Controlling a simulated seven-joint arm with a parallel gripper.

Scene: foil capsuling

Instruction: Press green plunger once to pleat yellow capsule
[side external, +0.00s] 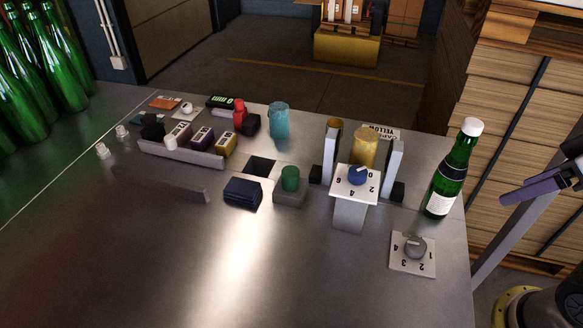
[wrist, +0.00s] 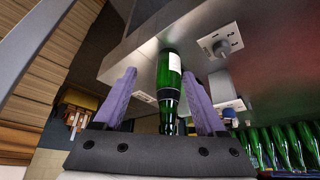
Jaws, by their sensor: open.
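The green plunger (side external: 290,179) is a round button standing up from a grey block in the middle of the steel table. A yellow cylinder (side external: 364,148), which looks like the yellow capsule, stands between two pale uprights behind a white dial plate; its lower part is hidden. A green bottle (side external: 441,180) with a white top stands upright near the right edge, and it also shows in the wrist view (wrist: 168,80). My gripper (side external: 532,174) is open and empty, off the table's right side. In the wrist view my purple fingers (wrist: 162,85) stand apart, the bottle showing beyond them.
A blue-knobbed dial (side external: 357,177) and a grey-knobbed dial (side external: 415,249) lie between my gripper and the plunger. A dark blue block (side external: 242,192) sits beside the plunger. A teal cup (side external: 279,120) and a tray of blocks (side external: 180,152) stand farther left.

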